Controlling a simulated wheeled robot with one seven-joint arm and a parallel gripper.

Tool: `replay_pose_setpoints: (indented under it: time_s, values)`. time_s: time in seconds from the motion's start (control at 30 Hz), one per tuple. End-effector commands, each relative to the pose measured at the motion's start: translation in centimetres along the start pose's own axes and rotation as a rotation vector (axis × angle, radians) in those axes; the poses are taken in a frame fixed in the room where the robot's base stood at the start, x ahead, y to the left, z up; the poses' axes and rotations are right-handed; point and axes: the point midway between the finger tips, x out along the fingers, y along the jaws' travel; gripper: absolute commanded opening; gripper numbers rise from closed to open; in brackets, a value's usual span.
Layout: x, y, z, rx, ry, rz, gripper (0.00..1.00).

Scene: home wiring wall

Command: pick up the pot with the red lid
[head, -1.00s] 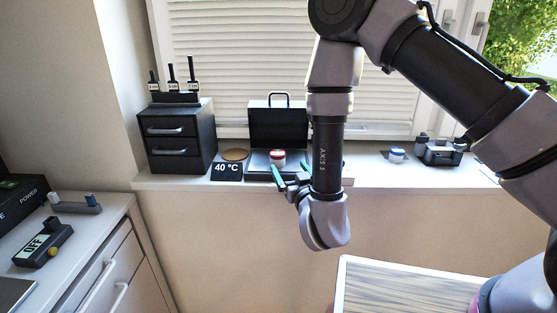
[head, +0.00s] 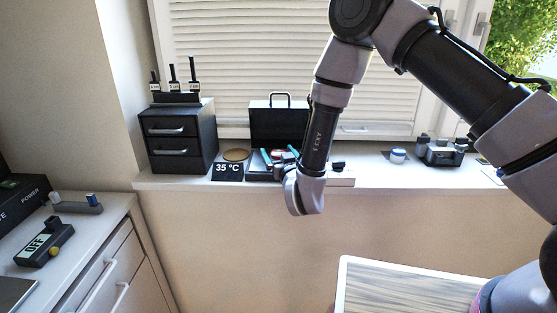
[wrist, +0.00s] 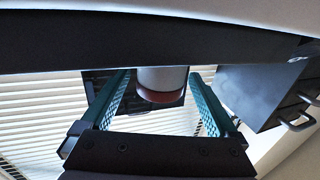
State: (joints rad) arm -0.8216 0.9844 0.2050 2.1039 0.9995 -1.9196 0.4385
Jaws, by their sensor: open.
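The pot with the red lid (head: 276,155) is at the open black case on the windowsill, mostly hidden by my gripper in the head view. In the wrist view the pot (wrist: 162,78) shows a pale body and a red band or lid, placed between the two fingers. My gripper (head: 280,156) is open, its teal fingers on either side of the pot. In the wrist view the fingers of my gripper (wrist: 160,80) show gaps to the pot on both sides.
The open black case (head: 279,124) stands behind the pot. A sign reading 35 °C (head: 228,172), a round brown mat (head: 236,155) and a black drawer unit (head: 178,138) are to the left. A blue-and-white pot (head: 398,156) stands farther right on the sill (head: 370,178).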

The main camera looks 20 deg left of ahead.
Motion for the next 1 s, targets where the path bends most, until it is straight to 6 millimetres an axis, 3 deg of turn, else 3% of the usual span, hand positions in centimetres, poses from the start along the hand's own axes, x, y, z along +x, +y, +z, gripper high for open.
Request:
replay_pose_setpoints:
  time_s: [0.13, 0.17, 0.4, 0.77, 1.0]
  values:
    - [0.0, 0.0, 0.0, 0.0, -0.001, 0.0, 0.94]
    - [0.0, 0.0, 0.0, 0.0, -0.001, 0.0, 0.91]
    - [-0.1, 0.0, 0.0, 0.0, -0.001, 0.0, 0.01]
    - [0.0, 0.0, -0.7, 0.0, 0.0, 0.0, 0.01]
    - [0.0, 0.0, -4.7, 0.002, 0.004, 0.0, 0.01]
